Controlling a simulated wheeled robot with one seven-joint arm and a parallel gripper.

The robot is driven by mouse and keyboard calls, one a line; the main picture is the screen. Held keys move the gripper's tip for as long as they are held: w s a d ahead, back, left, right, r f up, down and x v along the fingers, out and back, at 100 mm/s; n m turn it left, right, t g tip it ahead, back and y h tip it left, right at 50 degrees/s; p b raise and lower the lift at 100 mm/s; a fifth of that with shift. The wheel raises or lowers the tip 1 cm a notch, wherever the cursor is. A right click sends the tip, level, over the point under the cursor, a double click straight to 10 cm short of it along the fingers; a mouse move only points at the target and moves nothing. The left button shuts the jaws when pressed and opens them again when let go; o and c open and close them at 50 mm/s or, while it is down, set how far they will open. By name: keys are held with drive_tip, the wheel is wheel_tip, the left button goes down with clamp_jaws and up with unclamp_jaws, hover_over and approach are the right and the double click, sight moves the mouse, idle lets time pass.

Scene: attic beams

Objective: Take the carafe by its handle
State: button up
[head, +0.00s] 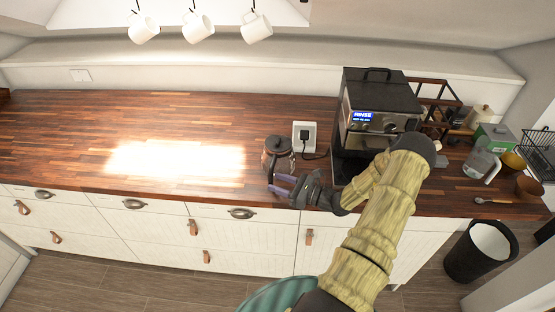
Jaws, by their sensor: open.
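A carafe (277,146) with a dark lid and a brownish body stands upright on the wooden counter (200,125), near its front edge and left of the coffee machine. My gripper (275,184) is open at the front of the counter, just below the carafe in the picture, with its purplish fingers pointing left. Nothing shows between the fingers. The carafe's handle is too small and too close to my fingers to make out clearly, and I cannot tell whether the fingers touch it.
A coffee machine (380,97) with a lit display stands right of the carafe, partly behind my arm. A clear jug (480,164) and a spoon (492,201) are at right. The counter's left is clear.

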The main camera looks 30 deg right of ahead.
drive_tip(key=shift+w+a, duration=0.1)
drive_tip(key=shift+w, duration=0.05)
drive_tip(key=shift+w+a+r+p, duration=0.15)
drive_tip(key=shift+w+p, duration=0.1)
drive_tip(key=shift+p, duration=0.05)
drive_tip(key=p+x, duration=0.2)
drive_tip(key=x, duration=0.2)
drive_tip(key=shift+w, duration=0.35)
clamp_jaws()
